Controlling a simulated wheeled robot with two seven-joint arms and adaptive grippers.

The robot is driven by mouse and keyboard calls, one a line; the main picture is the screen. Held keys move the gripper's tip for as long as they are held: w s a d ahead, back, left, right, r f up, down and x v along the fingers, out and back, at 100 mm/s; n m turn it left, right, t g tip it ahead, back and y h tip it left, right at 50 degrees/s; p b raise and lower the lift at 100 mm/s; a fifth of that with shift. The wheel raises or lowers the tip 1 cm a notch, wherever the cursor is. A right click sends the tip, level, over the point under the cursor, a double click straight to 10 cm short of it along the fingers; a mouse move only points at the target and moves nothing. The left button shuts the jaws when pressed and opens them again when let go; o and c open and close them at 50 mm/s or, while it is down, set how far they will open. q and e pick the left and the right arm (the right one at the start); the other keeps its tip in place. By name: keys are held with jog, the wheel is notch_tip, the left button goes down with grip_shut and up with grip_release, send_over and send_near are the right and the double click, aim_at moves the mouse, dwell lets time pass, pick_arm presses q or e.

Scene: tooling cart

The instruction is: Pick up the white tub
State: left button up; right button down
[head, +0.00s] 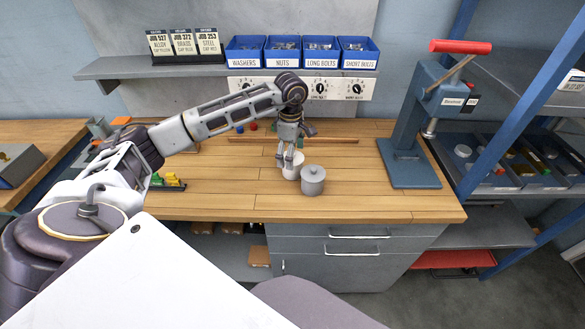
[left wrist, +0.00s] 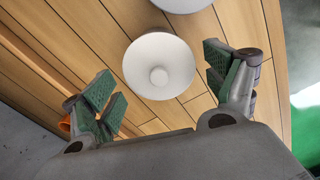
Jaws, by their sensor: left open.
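The white tub (head: 292,172) stands on the wooden bench top, partly hidden by my left gripper (head: 289,158), which points down over it. In the left wrist view the white tub (left wrist: 150,52) shows from above as a round lid with a small knob. There my left gripper (left wrist: 163,90) is open, with its green-padded fingers to either side of the tub and gaps between. Whether the fingertips are level with the tub cannot be told. My right gripper is not in view.
A grey lidded tub (head: 313,182) stands close at the right of the white tub; its edge shows in the left wrist view (left wrist: 182,4). A blue press (head: 408,160) stands further right. Labelled blue bins (head: 302,52) sit on the shelf behind. The front of the bench is clear.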

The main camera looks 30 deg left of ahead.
pick_arm(q)
jog(key=shift+f, duration=0.15)
jog(key=shift+a+f, duration=0.1)
jog(key=shift+f, duration=0.45)
notch_tip(320, 180, down, 3)
jog(key=shift+r+p, duration=0.2)
jog(key=shift+p, duration=0.35)
jog(key=shift+a+f, duration=0.1)
jog(key=shift+f, duration=0.5)
jog(key=c, duration=1)
jog(key=shift+c, duration=0.7)
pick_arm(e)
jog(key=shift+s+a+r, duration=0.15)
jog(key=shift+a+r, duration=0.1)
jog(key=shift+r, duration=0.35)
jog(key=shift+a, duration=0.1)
